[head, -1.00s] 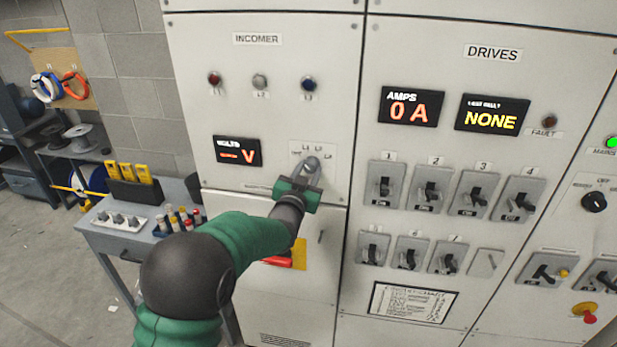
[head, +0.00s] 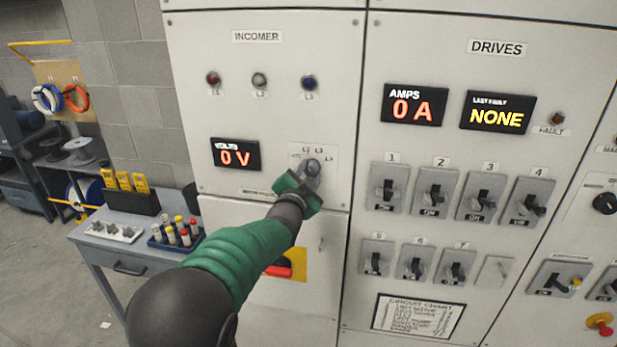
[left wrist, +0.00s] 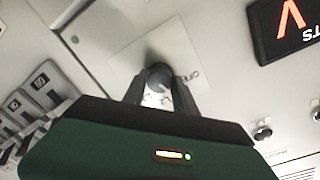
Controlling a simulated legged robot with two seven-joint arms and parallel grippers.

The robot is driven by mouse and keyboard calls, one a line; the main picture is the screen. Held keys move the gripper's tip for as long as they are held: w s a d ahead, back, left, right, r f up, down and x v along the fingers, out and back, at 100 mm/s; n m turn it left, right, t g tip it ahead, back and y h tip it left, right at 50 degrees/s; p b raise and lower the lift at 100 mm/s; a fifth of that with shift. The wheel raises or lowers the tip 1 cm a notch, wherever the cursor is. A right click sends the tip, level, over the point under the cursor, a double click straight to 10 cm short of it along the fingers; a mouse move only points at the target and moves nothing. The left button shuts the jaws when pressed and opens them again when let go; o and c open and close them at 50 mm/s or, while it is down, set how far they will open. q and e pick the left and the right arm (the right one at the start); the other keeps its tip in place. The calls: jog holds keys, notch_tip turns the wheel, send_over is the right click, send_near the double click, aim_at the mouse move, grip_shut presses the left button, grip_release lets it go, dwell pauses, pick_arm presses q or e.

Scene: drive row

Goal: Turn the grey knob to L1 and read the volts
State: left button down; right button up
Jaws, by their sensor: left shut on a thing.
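The grey knob (head: 312,168) sits on a pale plate (head: 328,152) on the INCOMER panel, with small L marks around its top. My left gripper (head: 308,176) is at the plate, its fingers shut on the knob. In the left wrist view the two dark fingers (left wrist: 160,88) close around the knob (left wrist: 159,74). The fingers and knob hide some of the marks, so I cannot tell exactly where the knob points. The VOLTS display (head: 235,154) reads 0 V; part of it also shows in the left wrist view (left wrist: 288,28). My right gripper is not in view.
Red, grey and blue lamps (head: 260,80) sit above. A red handle on a yellow plate (head: 298,264) is below my left arm. The DRIVES panel, with its several switches (head: 388,190), is to the right. A grey bench (head: 92,238) stands at left.

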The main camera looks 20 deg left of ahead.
pick_arm(q)
jog(key=c, duration=1)
grip_release()
jog(key=shift+d, duration=0.1)
jog(key=s+d+b, duration=0.1)
jog(key=s+b, duration=0.3)
jog(key=s, duration=1.2)
jog(key=shift+s+d+r+b, duration=0.2)
jog(key=shift+s+r+b, duration=0.1)
jog(key=shift+b, duration=0.1)
